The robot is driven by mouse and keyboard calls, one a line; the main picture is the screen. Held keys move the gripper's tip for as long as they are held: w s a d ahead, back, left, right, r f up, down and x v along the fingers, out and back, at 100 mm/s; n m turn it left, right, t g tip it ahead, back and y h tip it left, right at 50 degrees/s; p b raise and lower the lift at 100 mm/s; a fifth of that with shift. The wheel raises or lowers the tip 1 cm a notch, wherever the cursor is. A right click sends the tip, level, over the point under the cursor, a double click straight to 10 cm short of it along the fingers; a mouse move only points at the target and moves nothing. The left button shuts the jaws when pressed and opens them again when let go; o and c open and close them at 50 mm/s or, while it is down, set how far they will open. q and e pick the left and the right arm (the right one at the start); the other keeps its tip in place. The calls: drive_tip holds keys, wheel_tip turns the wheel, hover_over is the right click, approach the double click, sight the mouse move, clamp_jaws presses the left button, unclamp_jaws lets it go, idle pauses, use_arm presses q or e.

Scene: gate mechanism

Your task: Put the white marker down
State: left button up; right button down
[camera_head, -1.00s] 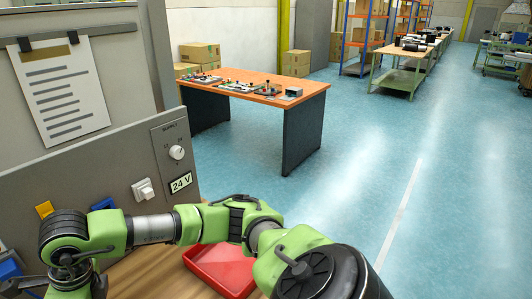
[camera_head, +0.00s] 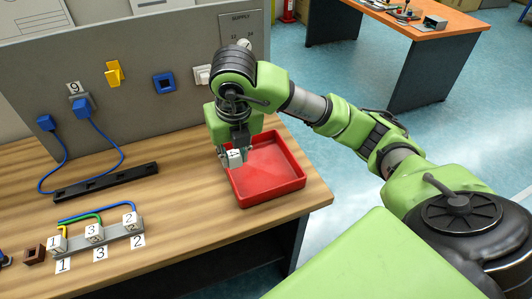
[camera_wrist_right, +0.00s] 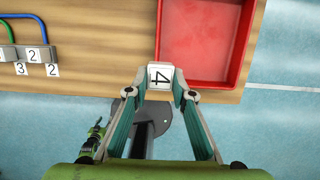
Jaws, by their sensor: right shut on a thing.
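A white marker (camera_head: 235,157) with a black 4 is held between the fingertips of my right gripper (camera_head: 235,150). It also shows in the right wrist view (camera_wrist_right: 160,76), where the right gripper (camera_wrist_right: 160,92) is closed on its two sides. The marker overlaps the left wall of the red tray (camera_head: 295,150); the tray also shows in the wrist view (camera_wrist_right: 245,50). I cannot tell exactly how high the marker hangs or whether it touches the tray or table. The tray floor looks empty. My left gripper is not in view.
White markers 1 (camera_head: 63,265), 3 (camera_head: 99,253) and 2 (camera_head: 137,240) lie by a grey block (camera_head: 115,235) with coloured wires. A black strip (camera_head: 105,182) and blue cable (camera_head: 120,150) are behind. A grey panel (camera_head: 140,100) borders the wooden table (camera_head: 190,215), whose middle is bare.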

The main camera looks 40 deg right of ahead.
drive_tip(key=w+d+f+p, duration=0.1)
drive_tip(key=d+f, duration=0.1)
drive_tip(key=d, duration=0.1)
drive_tip(key=w+d+f, duration=0.1)
drive_tip(key=d+f, duration=0.1)
drive_tip(key=d, duration=0.1)
drive_tip(key=w+d+f+p, duration=0.1)
drive_tip(key=d+f, duration=0.1)
drive_tip(key=d, duration=0.1)
drive_tip(key=shift+f+p, duration=0.3)
drive_tip(key=shift+f, duration=0.1)
drive_tip(key=shift+w+d+f, duration=0.25)
drive_tip(key=shift+d+f, duration=0.1)
drive_tip(key=shift+f, duration=0.2)
drive_tip(key=f+p, duration=0.2)
drive_tip(key=f, duration=0.1)
drive_tip(key=shift+d, duration=0.2)
drive_tip(key=shift+f, duration=0.3)
drive_tip(key=shift+w, duration=0.1)
drive_tip(key=shift+f, duration=0.1)
